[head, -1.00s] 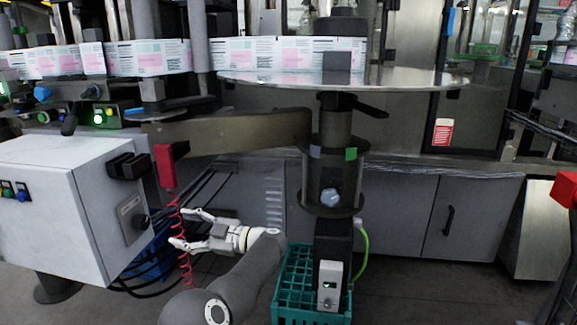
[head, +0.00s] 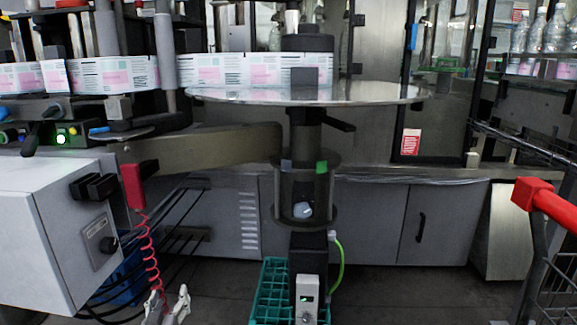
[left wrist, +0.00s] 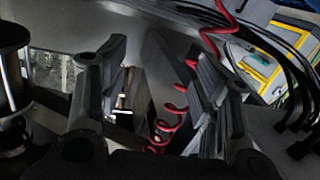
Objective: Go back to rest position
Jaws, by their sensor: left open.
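My left gripper (head: 167,305) shows at the bottom edge of the head view, fingers pointing up, just below the red coiled cable (head: 152,262). In the left wrist view its two fingers (left wrist: 162,90) stand apart with nothing clearly held. The red coil (left wrist: 172,115) shows between and beyond them there; I cannot tell whether it touches a finger. My right gripper is not in view. The reel labeller's round metal plate (head: 240,95) stands on its post in the middle of the head view, with a label strip (head: 250,70) behind it.
A grey control box (head: 60,235) with a red handle (head: 133,186) beside it stands at left. A green crate (head: 268,290) is on the floor by the post. A cart with a red corner (head: 532,194) is at right. Dark floor (head: 400,295) between is clear.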

